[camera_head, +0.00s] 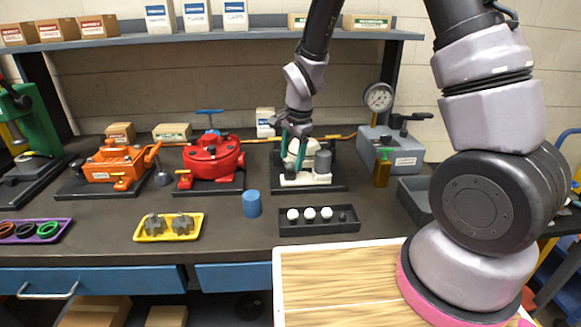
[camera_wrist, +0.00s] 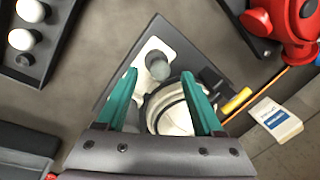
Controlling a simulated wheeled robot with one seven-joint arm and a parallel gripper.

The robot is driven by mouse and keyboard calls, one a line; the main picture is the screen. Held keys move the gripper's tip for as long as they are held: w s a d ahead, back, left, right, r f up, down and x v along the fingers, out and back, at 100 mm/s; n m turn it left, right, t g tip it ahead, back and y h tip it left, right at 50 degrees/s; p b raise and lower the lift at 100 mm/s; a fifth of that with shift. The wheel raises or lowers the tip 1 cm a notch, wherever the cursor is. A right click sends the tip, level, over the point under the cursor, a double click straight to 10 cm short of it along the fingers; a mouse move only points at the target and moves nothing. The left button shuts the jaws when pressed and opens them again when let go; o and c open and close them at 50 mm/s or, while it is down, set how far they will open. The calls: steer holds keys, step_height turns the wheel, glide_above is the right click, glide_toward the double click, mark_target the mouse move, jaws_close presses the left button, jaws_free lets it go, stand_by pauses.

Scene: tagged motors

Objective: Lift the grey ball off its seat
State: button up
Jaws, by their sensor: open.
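A white pump-like housing (camera_head: 305,181) with a grey cylinder (camera_head: 322,163) stands on a dark base on the bench. In the wrist view the housing (camera_wrist: 147,48) has a round, dark-ringed opening with a pale rounded surface (camera_wrist: 175,116) inside. This may be the grey ball in its seat, but I cannot tell for certain. My gripper (camera_head: 296,138) is above the housing, with its green fingers apart. In the wrist view my gripper (camera_wrist: 163,80) has one finger on each side of the round part, which my gripper body partly covers. Contact is unclear.
A dark tray (camera_head: 318,229) holding three white balls lies in front of the housing. A red pump (camera_head: 210,160) stands to the left, a grey box with a gauge (camera_head: 390,150) to the right. A brown bottle (camera_head: 381,170) and blue cylinder (camera_head: 252,203) stand nearby.

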mark_target(291, 163)
steer(key=shift+w+a+f, duration=0.1)
steer(key=shift+w+f, duration=0.05)
steer(key=shift+f, duration=0.8)
steer(key=shift+c, duration=0.3)
jaws_close()
step_height(291, 163, up, 13)
